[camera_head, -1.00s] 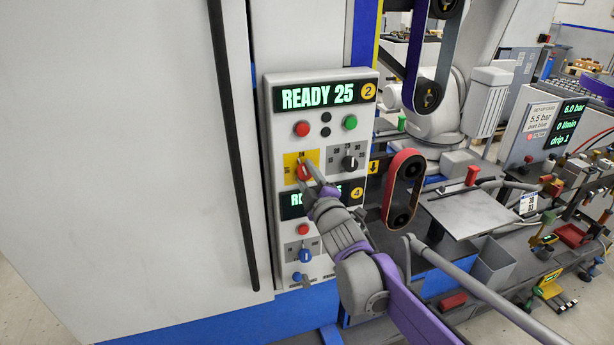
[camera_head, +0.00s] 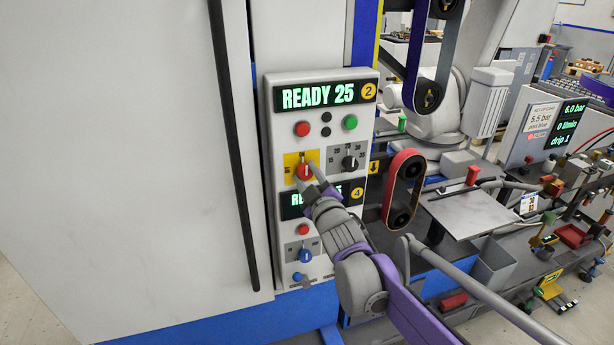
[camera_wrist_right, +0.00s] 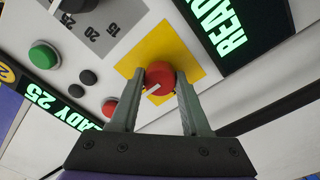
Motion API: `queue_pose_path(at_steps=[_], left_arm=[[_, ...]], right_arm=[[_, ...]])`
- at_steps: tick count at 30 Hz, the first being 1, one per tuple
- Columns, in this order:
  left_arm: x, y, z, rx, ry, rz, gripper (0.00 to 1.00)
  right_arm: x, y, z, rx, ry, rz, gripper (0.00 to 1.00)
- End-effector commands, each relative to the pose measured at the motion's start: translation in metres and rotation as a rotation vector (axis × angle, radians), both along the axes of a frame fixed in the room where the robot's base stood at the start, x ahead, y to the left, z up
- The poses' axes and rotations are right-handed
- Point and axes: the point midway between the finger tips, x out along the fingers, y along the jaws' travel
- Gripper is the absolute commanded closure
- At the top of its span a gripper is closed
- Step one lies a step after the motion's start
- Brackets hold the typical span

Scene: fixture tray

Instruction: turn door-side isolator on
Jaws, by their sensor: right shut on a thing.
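The door-side isolator is a red rotary knob (camera_head: 305,172) on a yellow plate (camera_head: 291,163) in the left half of the grey control panel. Its white mark points about straight up the panel, toward the label at the plate's top. In the right wrist view the red knob (camera_wrist_right: 159,76) sits between the two fingertips, with the yellow plate (camera_wrist_right: 190,50) behind it. My right gripper (camera_head: 316,180) is shut on the knob, reaching it from the lower right. It also shows in the right wrist view (camera_wrist_right: 158,88). My left gripper is out of view.
Close by are a black selector (camera_head: 350,163), red (camera_head: 302,129) and green (camera_head: 350,122) buttons, and a lower display (camera_head: 292,205) partly covered by my right gripper. A blue knob (camera_head: 305,256) is lower down. A black door handle (camera_head: 235,150) runs along the left.

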Motion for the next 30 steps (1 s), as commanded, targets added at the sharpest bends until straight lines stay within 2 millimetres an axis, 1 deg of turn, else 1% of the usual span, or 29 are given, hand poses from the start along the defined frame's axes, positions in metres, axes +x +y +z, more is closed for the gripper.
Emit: queue_pose_path(at_steps=[3, 4, 6, 9, 17, 20, 23, 30], left_arm=[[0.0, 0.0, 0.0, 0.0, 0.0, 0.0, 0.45], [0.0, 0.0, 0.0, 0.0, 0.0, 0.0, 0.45], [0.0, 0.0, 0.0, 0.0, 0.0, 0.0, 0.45], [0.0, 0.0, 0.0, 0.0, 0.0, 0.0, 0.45], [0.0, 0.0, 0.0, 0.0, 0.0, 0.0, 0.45], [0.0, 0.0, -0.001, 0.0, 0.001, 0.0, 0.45], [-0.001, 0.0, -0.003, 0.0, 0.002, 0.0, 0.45], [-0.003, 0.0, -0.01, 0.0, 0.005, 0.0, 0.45]], right_arm=[[0.0, 0.0, 0.0, 0.002, -0.001, 0.0, 1.0], [0.0, 0.0, 0.0, 0.002, -0.001, 0.0, 0.52], [0.0, 0.0, 0.0, 0.001, -0.001, 0.0, 0.39], [0.0, 0.0, 0.0, 0.001, 0.0, 0.001, 0.23], [0.0, 0.0, 0.0, 0.0, 0.0, 0.0, 0.23], [-0.004, -0.002, 0.0, -0.001, 0.0, 0.0, 0.23], [-0.016, -0.005, -0.001, -0.001, 0.0, 0.0, 0.23], [-0.06, -0.019, -0.003, -0.001, 0.0, -0.001, 0.23]])
